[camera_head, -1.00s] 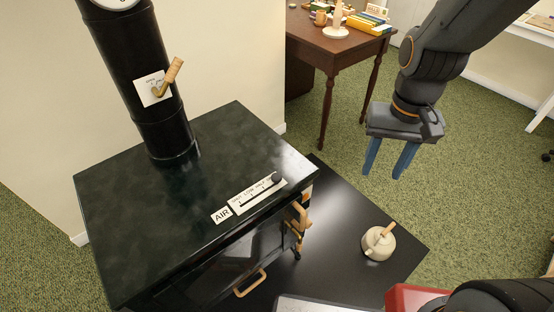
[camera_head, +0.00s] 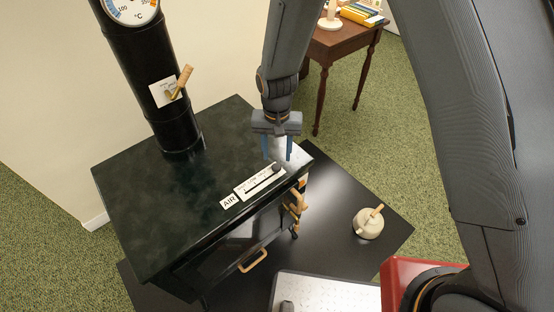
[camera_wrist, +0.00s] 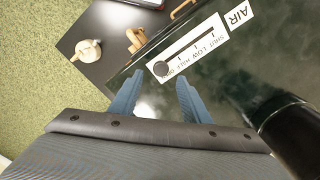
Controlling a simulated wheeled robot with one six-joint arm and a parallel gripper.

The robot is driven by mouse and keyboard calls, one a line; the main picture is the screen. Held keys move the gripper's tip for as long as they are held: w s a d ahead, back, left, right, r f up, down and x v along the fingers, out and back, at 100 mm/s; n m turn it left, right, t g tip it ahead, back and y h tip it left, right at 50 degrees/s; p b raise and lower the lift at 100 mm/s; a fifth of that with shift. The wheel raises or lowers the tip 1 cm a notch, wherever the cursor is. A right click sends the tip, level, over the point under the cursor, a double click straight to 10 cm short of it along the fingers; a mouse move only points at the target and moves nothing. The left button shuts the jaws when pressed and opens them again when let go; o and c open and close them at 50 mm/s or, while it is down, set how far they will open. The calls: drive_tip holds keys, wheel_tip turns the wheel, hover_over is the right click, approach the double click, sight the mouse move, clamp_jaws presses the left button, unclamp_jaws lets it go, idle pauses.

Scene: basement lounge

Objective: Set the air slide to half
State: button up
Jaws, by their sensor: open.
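The air slide is a white scale plate (camera_head: 245,189) with a dark slot, lying on the black stove top (camera_head: 135,205) near its front edge beside an AIR label (camera_head: 229,202). In the wrist view the plate (camera_wrist: 208,40) reads SHUT, LOW, HALF and a partly hidden last word, starting from the AIR end. The round black knob (camera_wrist: 160,69) is at the end away from AIR, past HALF; it also shows in the head view (camera_head: 277,168). My gripper (camera_head: 277,155) is open and empty, fingers pointing down near the knob. I cannot tell its exact height.
A black stovepipe (camera_head: 155,85) with a dial and a wooden-handled lever (camera_head: 183,80) rises from the stove's back. A cream pot (camera_head: 368,224) stands on the dark floor plate (camera_head: 335,205). A wooden desk (camera_head: 345,42) is behind.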

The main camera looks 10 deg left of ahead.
sight(276, 166)
drive_tip(key=shift+f+p, duration=0.45)
drive_tip(key=shift+f, duration=1.85)
drive_tip(key=shift+c, duration=0.3)
clamp_jaws()
